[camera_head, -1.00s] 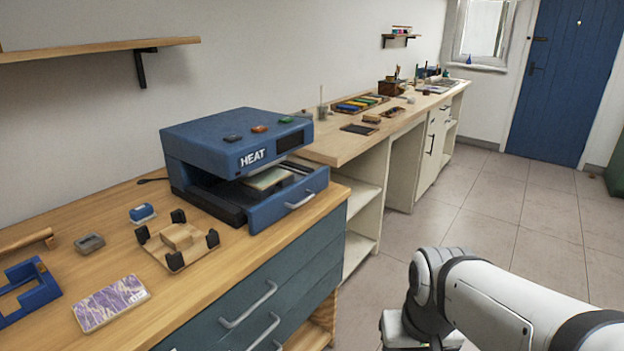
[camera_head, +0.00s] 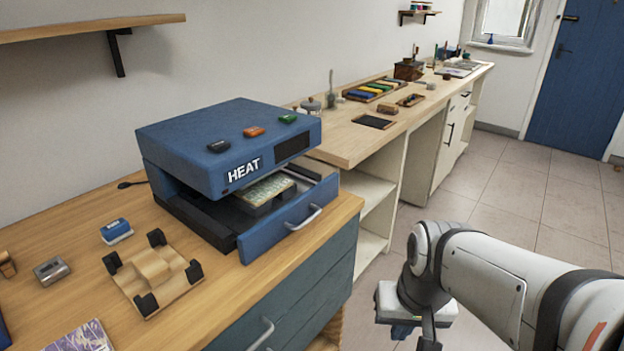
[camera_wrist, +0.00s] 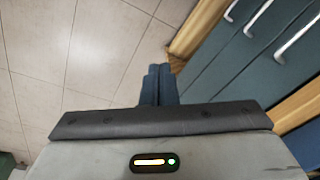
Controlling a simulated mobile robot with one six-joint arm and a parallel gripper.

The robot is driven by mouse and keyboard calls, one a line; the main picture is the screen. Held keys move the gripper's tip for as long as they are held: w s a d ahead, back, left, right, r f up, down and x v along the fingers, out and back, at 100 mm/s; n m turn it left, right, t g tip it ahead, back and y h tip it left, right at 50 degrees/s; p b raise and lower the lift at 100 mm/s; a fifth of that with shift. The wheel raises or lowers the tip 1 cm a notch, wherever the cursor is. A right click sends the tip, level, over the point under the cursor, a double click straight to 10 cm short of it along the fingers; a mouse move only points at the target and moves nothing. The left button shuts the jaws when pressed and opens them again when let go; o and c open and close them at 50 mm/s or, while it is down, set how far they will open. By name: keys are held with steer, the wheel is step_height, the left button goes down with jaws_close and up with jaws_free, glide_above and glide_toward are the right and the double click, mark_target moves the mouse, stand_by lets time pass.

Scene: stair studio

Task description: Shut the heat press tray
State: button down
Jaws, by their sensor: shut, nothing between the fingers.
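The blue heat press (camera_head: 228,145), marked HEAT, stands on the wooden counter top. Its tray (camera_head: 290,215) is pulled out at the front, with a metal handle (camera_head: 304,218) on its blue front panel. A light patterned piece (camera_head: 266,190) lies on the tray, partly under the press body. My gripper is shut and empty; its two blue fingers (camera_wrist: 159,72) lie side by side in the wrist view, above the floor beside the drawers. In the head view my arm is at the lower right, apart from the tray, and the fingertips cannot be made out.
A wooden jig (camera_head: 150,272) with black corner blocks and a blue stamp (camera_head: 116,231) lie left of the press. Blue drawers (camera_head: 290,300) with metal handles are below the counter. A longer bench (camera_head: 350,140) runs behind. The tiled floor (camera_head: 515,200) is clear at the right.

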steer(key=w+a+r+m+t+y+p, duration=0.2)
steer(key=w+a+r+m+y+p, duration=0.85)
steer(key=m, duration=0.55)
steer(key=m+t+h+p, duration=0.2)
steer(key=m+t+p, duration=0.2)
steer(key=m+p, duration=0.4)
glide_toward(293, 218)
steer(key=shift+m, duration=0.4)
steer(key=b+x, duration=0.1)
steer(key=x, duration=0.5)
steer(key=shift+a+f, duration=0.1)
steer(key=shift+w, duration=0.15)
